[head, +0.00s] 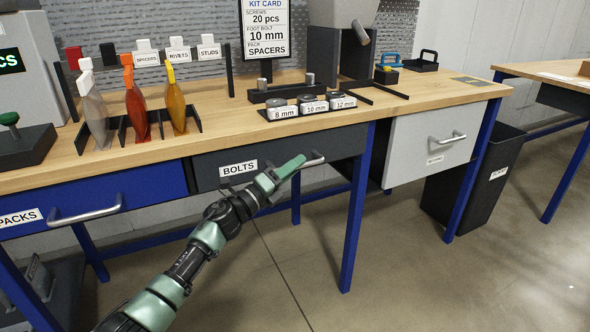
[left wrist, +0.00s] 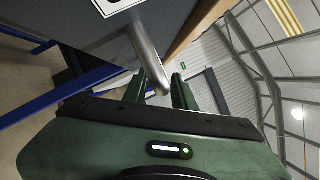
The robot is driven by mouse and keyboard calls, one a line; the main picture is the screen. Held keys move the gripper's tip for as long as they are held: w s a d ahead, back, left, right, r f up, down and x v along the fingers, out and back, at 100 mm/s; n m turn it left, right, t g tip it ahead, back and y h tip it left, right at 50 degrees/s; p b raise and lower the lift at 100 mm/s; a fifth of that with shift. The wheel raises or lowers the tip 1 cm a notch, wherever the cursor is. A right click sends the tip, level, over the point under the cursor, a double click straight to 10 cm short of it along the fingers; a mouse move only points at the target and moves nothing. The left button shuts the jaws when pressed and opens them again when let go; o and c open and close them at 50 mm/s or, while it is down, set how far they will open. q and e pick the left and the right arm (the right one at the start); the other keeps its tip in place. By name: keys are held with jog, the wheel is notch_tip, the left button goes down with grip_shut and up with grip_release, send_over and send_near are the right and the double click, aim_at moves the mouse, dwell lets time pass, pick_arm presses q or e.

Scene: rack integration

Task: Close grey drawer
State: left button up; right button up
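The dark grey drawer (head: 215,176), labelled BOLTS, is under the middle of the workbench in the head view. Its silver bar handle (head: 313,160) is at the right of its front. My left gripper (head: 300,162) reaches this handle. In the left wrist view the handle (left wrist: 146,50) runs down between the two green fingers (left wrist: 160,88), which lie close on both sides of it. A light grey drawer (head: 420,140) with its own handle (head: 447,138) is farther right, under the bench. I cannot tell how far either drawer stands out. My right gripper is not in view.
A blue drawer (head: 150,193) is at the left. Bottles (head: 135,105), size-marked parts (head: 312,103) and a kit card (head: 266,28) stand on the bench (head: 220,125). A blue leg (head: 357,215) stands right of the dark drawer. A black bin (head: 470,185) is on the floor at the right.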

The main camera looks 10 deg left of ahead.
pick_arm(q)
jog(key=shift+s, duration=0.1)
jog(key=p+v, duration=0.1)
jog(key=v, duration=0.6)
jog(key=shift+s+a, duration=0.25)
jog(key=shift+f, duration=0.15)
